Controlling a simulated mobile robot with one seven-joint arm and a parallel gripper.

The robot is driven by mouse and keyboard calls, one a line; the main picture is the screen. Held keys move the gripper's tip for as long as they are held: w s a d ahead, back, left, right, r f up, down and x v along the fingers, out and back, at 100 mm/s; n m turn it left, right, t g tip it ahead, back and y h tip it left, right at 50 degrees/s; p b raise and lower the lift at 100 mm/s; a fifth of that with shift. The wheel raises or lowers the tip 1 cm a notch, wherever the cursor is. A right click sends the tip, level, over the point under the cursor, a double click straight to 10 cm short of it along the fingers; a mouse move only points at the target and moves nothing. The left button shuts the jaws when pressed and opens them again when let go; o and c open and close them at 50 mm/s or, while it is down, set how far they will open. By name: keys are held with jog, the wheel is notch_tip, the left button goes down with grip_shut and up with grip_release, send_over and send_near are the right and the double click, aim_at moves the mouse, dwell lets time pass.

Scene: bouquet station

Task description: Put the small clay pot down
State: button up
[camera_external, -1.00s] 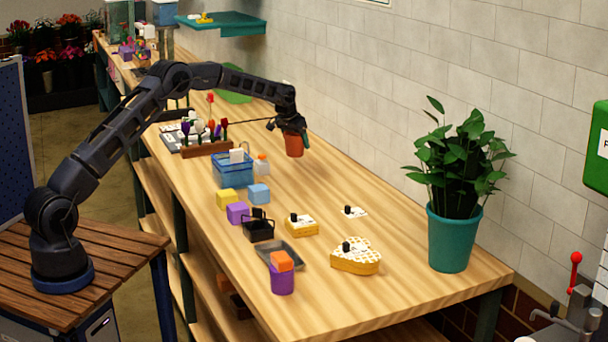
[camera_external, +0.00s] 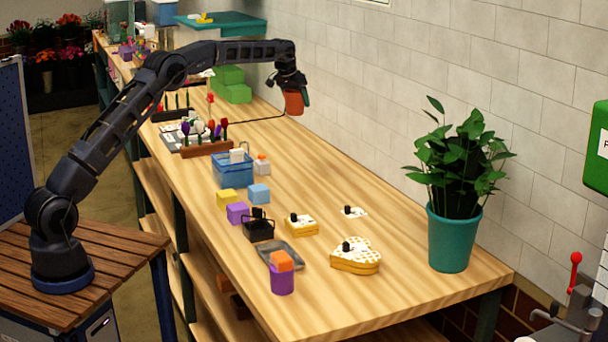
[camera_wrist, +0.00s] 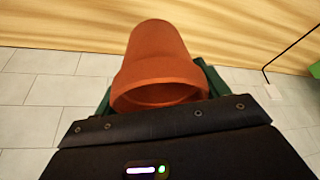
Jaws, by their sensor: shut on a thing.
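The small clay pot (camera_external: 293,103) is orange-brown and is held above the back right part of the wooden workbench (camera_external: 330,210), near the tiled wall. My gripper (camera_external: 304,97) is shut on it. In the wrist view the pot (camera_wrist: 157,65) sits between the green fingers of my gripper (camera_wrist: 155,92), with its open rim toward the camera and its narrower end toward the wood. The pot is clear of the bench top in the external view; its exact height is hard to tell.
A rack of flowers (camera_external: 207,147), a blue basket (camera_external: 233,170) and coloured blocks (camera_external: 238,212) stand along the bench's left side. A potted plant (camera_external: 450,235) stands at the front right. The bench between pot and plant is mostly bare.

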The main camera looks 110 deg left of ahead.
jog(key=w+d+m+t+h, duration=0.1)
jog(key=w+d+m, duration=0.4)
jog(key=w+d, duration=1.5)
jog(key=w+d+m+t+h, duration=0.1)
jog(key=w+d+m, duration=0.2)
jog(key=w+d, duration=0.8)
jog(key=w+d+m+h, duration=0.1)
jog(key=w+d+m, duration=0.25)
jog(key=d, duration=1.55)
jog(key=w+d+m+t+h, duration=0.1)
jog(key=w+d+m, duration=0.1)
jog(key=w+d, duration=0.95)
jog(key=s+d+m+h, duration=0.1)
jog(key=s+d+m, duration=0.15)
jog(key=d, duration=1.15)
jog(key=s+d+m+h, duration=0.1)
jog(key=s+d+m, duration=0.15)
jog(key=d, duration=1.25)
jog(key=f, duration=1.3)
jog(key=s+f, duration=0.1)
jog(key=f, duration=0.5)
jog(key=shift+a+f, duration=0.25)
jog(key=shift+f, duration=0.15)
jog(key=shift+f+g, duration=0.1)
jog(key=shift+g, duration=0.2)
jog(key=o, duration=1.1)
